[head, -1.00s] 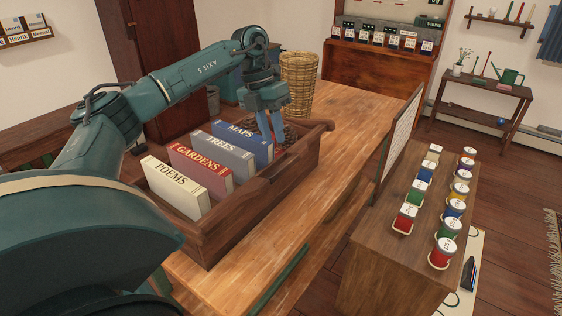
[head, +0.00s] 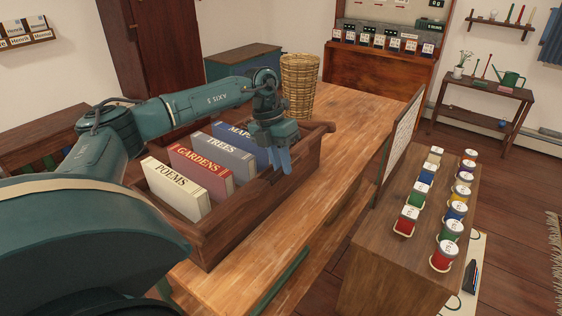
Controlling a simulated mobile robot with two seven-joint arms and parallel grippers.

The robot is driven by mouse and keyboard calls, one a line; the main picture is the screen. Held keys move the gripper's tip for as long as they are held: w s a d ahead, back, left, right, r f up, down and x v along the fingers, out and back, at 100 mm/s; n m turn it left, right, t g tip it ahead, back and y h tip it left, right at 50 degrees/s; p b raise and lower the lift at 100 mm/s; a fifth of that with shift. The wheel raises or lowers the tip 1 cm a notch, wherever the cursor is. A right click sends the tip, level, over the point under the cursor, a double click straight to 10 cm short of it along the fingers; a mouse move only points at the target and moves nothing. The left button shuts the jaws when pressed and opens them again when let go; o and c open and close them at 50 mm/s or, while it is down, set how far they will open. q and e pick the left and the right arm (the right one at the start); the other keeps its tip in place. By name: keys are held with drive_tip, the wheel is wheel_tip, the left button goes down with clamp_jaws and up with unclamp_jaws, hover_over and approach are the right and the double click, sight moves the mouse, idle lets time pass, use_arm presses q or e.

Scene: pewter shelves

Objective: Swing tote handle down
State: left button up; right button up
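The tote (head: 220,232) is a dark brown wooden open box on the workbench, with upright books in it. A handle cannot be told clearly from its rim and side boards. A bar-like wooden end shows at the tote's far right corner (head: 322,128). My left gripper (head: 279,166) points down at the tote's right long side, just right of the blue MAPS book (head: 240,141). Its blue fingers are close together and overlap the rim in the picture. Whether they touch or hold the wood cannot be told. My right gripper is not in view.
The books TREES (head: 218,155), GARDENS (head: 200,172) and POEMS (head: 176,190) stand in the tote. A wicker basket (head: 298,85) is behind it. The workbench (head: 345,112) is clear to the right.

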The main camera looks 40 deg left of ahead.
use_arm(q)
clamp_jaws()
drive_tip(key=shift+r, duration=0.1)
drive_tip(key=a+r+h+p, duration=0.1)
drive_tip(key=r, duration=0.1)
drive_tip(key=a+r+h+p, duration=0.1)
drive_tip(key=h, duration=0.1)
drive_tip(key=shift+s+a+r+p, duration=0.15)
drive_tip(key=shift+r+p, duration=0.2)
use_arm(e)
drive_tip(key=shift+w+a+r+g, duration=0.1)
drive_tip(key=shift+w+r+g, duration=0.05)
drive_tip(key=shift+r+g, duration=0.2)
